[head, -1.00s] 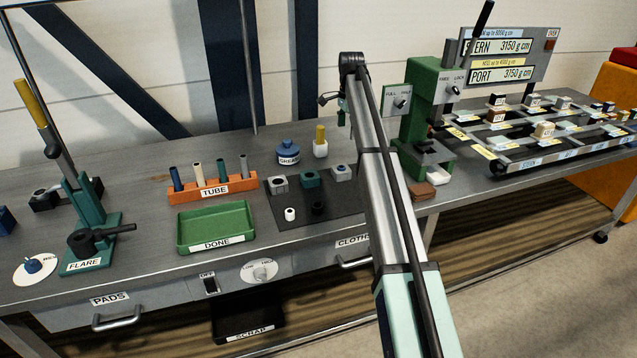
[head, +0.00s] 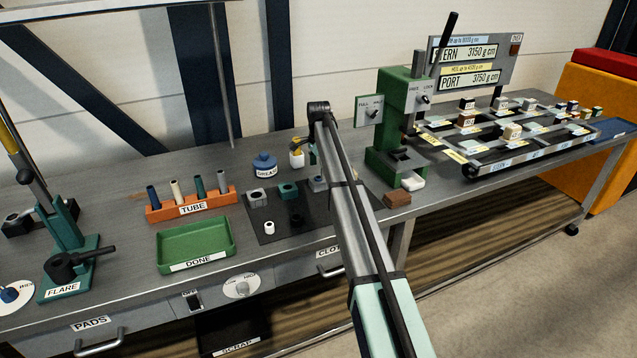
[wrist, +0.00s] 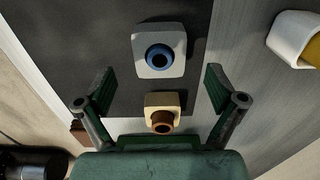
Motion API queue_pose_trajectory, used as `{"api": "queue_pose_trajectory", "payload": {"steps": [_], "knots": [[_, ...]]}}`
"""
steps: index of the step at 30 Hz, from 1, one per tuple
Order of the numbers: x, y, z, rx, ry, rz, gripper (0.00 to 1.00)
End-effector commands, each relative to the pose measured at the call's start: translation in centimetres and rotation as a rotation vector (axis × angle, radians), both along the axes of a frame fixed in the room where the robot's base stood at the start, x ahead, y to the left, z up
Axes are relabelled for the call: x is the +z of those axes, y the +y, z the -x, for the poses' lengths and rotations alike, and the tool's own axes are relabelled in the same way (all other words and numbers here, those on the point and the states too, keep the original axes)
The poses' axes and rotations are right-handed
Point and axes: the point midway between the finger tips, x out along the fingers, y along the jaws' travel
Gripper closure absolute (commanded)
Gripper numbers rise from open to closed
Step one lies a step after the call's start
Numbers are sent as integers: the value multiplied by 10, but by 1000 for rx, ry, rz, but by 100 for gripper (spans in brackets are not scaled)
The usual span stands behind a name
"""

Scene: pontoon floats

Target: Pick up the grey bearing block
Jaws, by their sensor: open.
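My gripper (wrist: 157,90) is open and empty. In the wrist view, a cream block with a brown bush (wrist: 162,112) sits low between the fingers. A light grey block with a blue ring (wrist: 159,52) lies just beyond the fingertips on the dark mat. In the head view this light grey block (head: 318,184) is partly covered by my arm. Another grey block (head: 257,195) with a dark hole stands at the mat's left, beside a green block (head: 287,190). My gripper shows only in part behind my arm in the head view (head: 313,155); the cream block is hidden there.
A white pot with a yellow item (wrist: 292,38) stands near the gripper; the grease pot (head: 264,164) is behind the mat (head: 272,239). White (head: 269,227) and black (head: 297,221) bushes lie on the mat. The DONE tray (head: 195,243) is empty. A green press (head: 392,125) stands right.

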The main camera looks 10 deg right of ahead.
Motion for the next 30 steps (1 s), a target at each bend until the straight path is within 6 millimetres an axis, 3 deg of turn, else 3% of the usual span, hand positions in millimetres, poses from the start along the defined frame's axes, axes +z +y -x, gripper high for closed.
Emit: {"api": "queue_pose_trajectory", "payload": {"steps": [13,20,21,22,27,29,30], "knots": [[-47,0,1,0,1,0,6],[-51,0,0,0,0,0,6],[-51,0,0,0,0,0,10],[-51,0,0,0,0,0,20],[-51,0,0,0,0,0,81],[-51,0,0,0,0,0,83],[-51,0,0,0,0,0,90]]}}
